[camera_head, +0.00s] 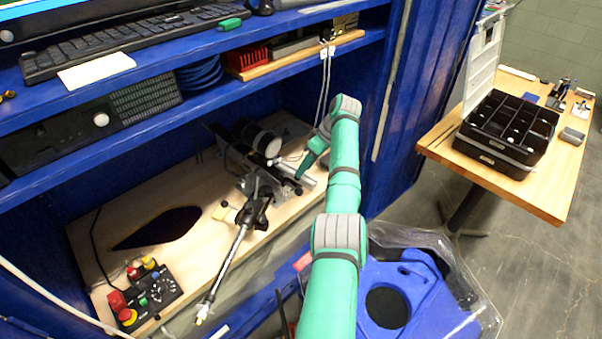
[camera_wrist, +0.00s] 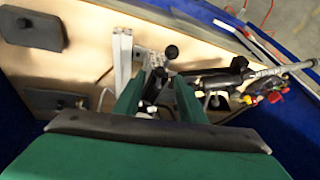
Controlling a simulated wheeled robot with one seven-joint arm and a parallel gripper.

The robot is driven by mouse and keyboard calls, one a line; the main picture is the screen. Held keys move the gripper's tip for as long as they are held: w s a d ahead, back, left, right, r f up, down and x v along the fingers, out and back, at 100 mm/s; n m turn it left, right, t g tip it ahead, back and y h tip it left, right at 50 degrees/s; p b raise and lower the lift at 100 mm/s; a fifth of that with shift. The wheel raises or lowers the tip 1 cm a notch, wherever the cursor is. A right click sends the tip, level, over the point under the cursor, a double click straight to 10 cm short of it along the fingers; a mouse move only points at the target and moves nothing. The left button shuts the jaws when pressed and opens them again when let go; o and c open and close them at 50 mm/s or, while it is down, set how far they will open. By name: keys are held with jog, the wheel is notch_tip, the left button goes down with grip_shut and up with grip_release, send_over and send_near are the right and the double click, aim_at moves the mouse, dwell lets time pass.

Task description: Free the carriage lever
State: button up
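A metal and black machine (camera_head: 262,180) stands on the wooden bench top inside the blue cabinet. Which of its parts is the carriage lever is not certain. A black ball knob (camera_wrist: 171,52) on a short stem shows in the wrist view, just beyond the fingertips. My gripper (camera_wrist: 157,84) has its two green fingers apart, with dark and pale small parts showing between them; I cannot tell whether it touches them. In the head view my gripper (camera_head: 308,166) is at the right side of the machine, partly hidden by my arm.
A long silver rod (camera_head: 231,258) sticks out from the machine past the bench's front edge. A control box (camera_head: 150,297) with red and yellow buttons sits at front left. A blue shelf (camera_head: 225,95) hangs above. A black organizer (camera_head: 505,132) stands on the right table.

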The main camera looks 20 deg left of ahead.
jog(key=v, duration=0.6)
jog(key=shift+a+r, duration=0.1)
jog(key=shift+r, duration=0.05)
jog(key=shift+c, duration=0.3)
